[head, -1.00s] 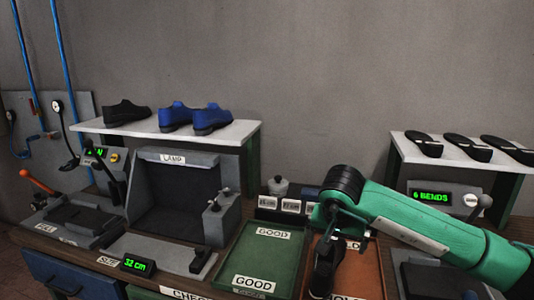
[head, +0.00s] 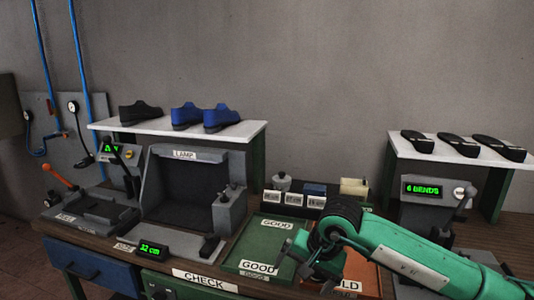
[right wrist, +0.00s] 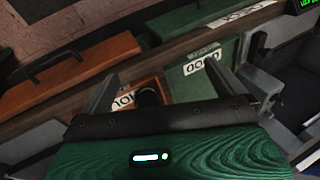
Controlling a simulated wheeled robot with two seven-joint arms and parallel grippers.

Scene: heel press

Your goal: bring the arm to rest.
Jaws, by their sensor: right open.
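My right arm (head: 400,255) is green and reaches in from the right in the head view. Its gripper (head: 300,258) is open, over the border between the green tray (head: 252,250) and the orange tray (head: 362,270). In the right wrist view the two grey fingers (right wrist: 158,88) stand wide apart with nothing held between them. A dark rounded thing (right wrist: 148,96), perhaps a shoe end, shows beyond them at the orange tray, mostly hidden by the gripper body. My left gripper is in neither view.
A grey lamp box (head: 184,190) and a 32 cm display (head: 153,250) stand left of the green tray. A 6 BENDS machine (head: 424,190) stands behind my arm.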

